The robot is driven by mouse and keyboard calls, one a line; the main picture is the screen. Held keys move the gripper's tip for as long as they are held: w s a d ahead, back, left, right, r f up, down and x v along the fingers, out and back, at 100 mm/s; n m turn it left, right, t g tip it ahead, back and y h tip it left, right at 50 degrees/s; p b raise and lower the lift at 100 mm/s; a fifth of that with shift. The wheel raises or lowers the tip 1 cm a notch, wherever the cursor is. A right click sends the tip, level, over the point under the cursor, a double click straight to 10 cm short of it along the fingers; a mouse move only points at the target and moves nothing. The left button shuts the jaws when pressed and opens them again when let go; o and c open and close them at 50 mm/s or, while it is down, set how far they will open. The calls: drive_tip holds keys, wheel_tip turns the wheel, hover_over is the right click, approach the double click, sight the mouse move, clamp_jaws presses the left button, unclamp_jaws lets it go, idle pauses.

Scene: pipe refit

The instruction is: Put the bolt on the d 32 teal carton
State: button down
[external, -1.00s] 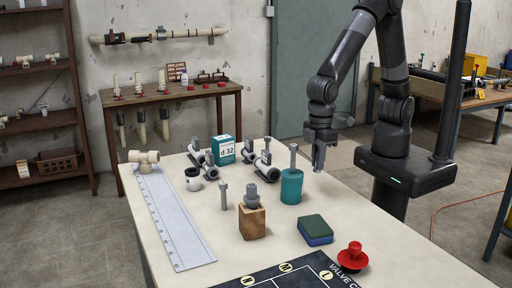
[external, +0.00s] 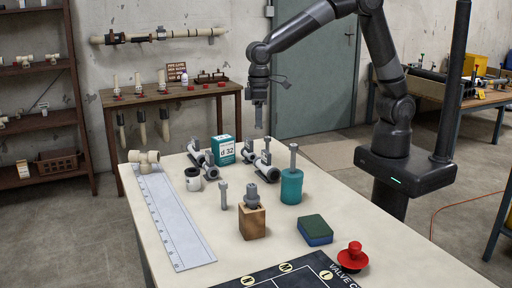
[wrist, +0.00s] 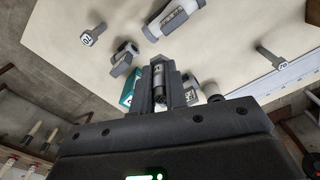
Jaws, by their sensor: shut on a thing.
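My gripper (external: 258,108) is above the back of the table, up and right of the d 32 teal carton (external: 224,150), not touching it. The carton is a small teal-and-white box standing upright. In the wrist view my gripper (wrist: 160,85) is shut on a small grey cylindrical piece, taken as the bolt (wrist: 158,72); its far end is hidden. The carton's teal side (wrist: 128,92) shows just left of the fingers, partly covered. Other grey bolts stand on the table, one near the middle (external: 223,195) and one at the teal holder (external: 293,155).
Grey-and-black valve fittings (external: 267,165) flank the carton on both sides. A long ruler (external: 172,220) lies at left.

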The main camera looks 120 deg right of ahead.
drive_tip(key=s+d+r+m, duration=0.1)
drive_tip(key=d+r+m, duration=0.1)
drive_tip(key=d, duration=0.8)
drive_tip(key=d+r+m, duration=0.2)
drive_tip(key=d+r, duration=0.1)
drive_tip(key=d, duration=0.7)
hover_over(223, 137)
wheel_tip(223, 137, down, 7)
drive_tip(key=shift+r, duration=0.1)
drive_tip(key=shift+f, duration=2.1)
drive_tip(key=shift+f, duration=0.2)
drive_tip(key=c, duration=1.5)
unclamp_jaws()
drive_tip(key=shift+o, duration=0.2)
